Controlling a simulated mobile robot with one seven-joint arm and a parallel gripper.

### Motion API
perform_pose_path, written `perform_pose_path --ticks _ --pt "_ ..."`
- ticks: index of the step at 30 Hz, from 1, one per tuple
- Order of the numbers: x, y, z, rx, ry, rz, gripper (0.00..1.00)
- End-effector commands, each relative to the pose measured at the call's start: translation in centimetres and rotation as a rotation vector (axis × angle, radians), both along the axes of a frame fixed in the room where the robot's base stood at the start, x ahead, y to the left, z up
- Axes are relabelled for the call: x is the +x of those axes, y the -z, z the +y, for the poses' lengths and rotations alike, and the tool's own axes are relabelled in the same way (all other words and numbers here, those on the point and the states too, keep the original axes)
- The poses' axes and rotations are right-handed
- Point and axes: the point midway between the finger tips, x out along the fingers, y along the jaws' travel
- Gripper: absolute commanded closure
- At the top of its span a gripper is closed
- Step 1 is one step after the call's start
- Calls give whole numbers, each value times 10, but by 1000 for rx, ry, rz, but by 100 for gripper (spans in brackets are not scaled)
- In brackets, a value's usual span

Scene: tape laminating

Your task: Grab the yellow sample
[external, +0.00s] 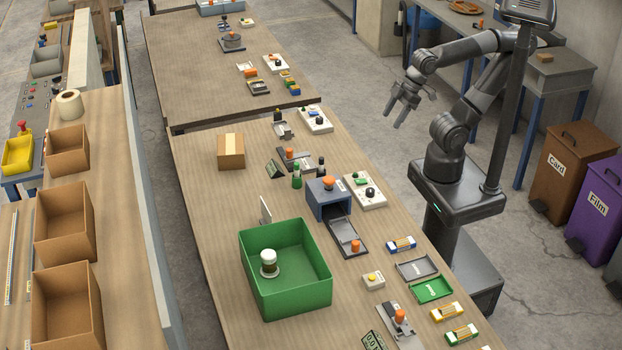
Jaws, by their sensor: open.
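The sample with yellow-orange ends and a white middle (446,312), likely the yellow sample, lies flat near the right edge of the front table (215,250). A similar sample with blue ends and some yellow (401,244) lies farther back, and one with green ends (462,334) lies just in front of it. My gripper (393,114) is open and empty, raised in the air beyond the table's right edge. It is far from the samples, up and behind them in the picture.
Grey (416,268) and green (432,290) trays lie between the blue and yellow samples. A blue laminating machine (329,197) and a green bin (286,268) stand on the table. A small box with a yellow button (373,281) and a device with an orange knob (400,322) are left of the samples.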

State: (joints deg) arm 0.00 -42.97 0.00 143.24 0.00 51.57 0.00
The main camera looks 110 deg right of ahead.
Motion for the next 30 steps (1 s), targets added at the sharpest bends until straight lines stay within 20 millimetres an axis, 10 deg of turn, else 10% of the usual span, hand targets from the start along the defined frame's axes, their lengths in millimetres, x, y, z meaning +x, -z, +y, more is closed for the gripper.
perform_pose_path --ticks 14,30 --pt "30 -16 22 -84 -210 34 38" --pt "153 -37 197 -470 -1266 117 38"
